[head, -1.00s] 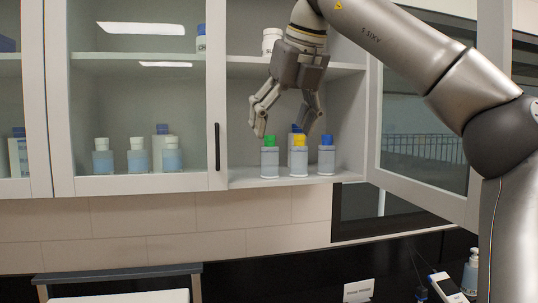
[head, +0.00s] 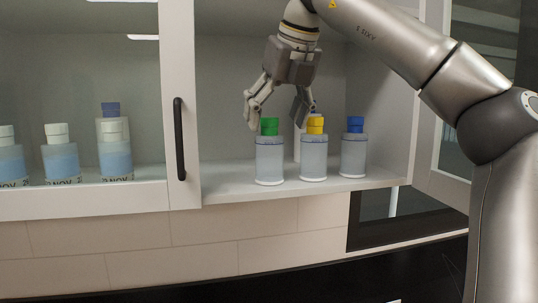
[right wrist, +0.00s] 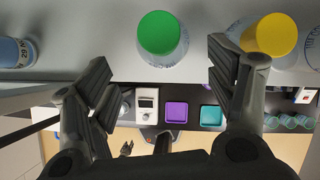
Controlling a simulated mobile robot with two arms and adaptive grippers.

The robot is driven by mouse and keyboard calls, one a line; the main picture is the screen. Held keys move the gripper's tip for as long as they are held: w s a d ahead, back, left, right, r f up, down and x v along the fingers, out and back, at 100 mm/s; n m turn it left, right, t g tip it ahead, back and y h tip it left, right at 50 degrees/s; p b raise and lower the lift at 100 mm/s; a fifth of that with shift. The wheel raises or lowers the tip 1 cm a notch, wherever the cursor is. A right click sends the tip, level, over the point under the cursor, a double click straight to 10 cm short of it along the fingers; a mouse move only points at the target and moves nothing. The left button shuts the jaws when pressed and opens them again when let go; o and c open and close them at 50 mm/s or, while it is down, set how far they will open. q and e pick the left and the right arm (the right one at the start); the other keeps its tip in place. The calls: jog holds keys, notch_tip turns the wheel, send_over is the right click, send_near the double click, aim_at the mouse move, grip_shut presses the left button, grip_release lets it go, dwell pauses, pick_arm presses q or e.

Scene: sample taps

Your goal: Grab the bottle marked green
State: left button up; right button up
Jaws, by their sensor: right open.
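The green-capped bottle (head: 269,158) stands upright at the left of a row on the open cabinet shelf. Its green cap (right wrist: 159,33) shows from above in the right wrist view, beyond and between the fingertips. My right gripper (head: 281,112) is open and empty, pointing down in front of and just above the bottle caps. In the head view its left finger is close to the green cap and its right finger is near the yellow cap; I cannot tell whether they touch. My left gripper is not in view.
A yellow-capped bottle (head: 313,158) stands close right of the green one, and a blue-capped bottle (head: 353,155) is further right. The closed glass door (head: 85,120) with its black handle (head: 179,139) is at the left. The shelf front edge (head: 300,190) is clear.

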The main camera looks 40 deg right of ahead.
aim_at(271, 135)
jog(key=shift+x, duration=0.95)
jog(key=shift+w+d+f+p, duration=0.25)
jog(key=shift+w+f+p, duration=0.2)
jog(key=shift+f+p, duration=0.1)
jog(key=p+x, duration=0.1)
jog(key=x, duration=0.2)
jog(key=shift+w+d+f+p, duration=0.1)
jog(key=shift+d+p, duration=0.1)
jog(key=shift+p, duration=0.2)
jog(key=shift+w+d+f, duration=0.2)
jog(key=shift+w+f, duration=0.05)
jog(key=shift+f, duration=0.2)
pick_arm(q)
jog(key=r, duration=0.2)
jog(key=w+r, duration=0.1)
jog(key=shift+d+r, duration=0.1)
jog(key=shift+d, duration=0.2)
pick_arm(e)
jog(key=shift+s+a, duration=0.1)
jog(key=shift+a, duration=0.05)
jog(key=c, duration=1.1)
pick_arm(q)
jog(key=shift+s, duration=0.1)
pick_arm(e)
jog(key=shift+r, duration=0.2)
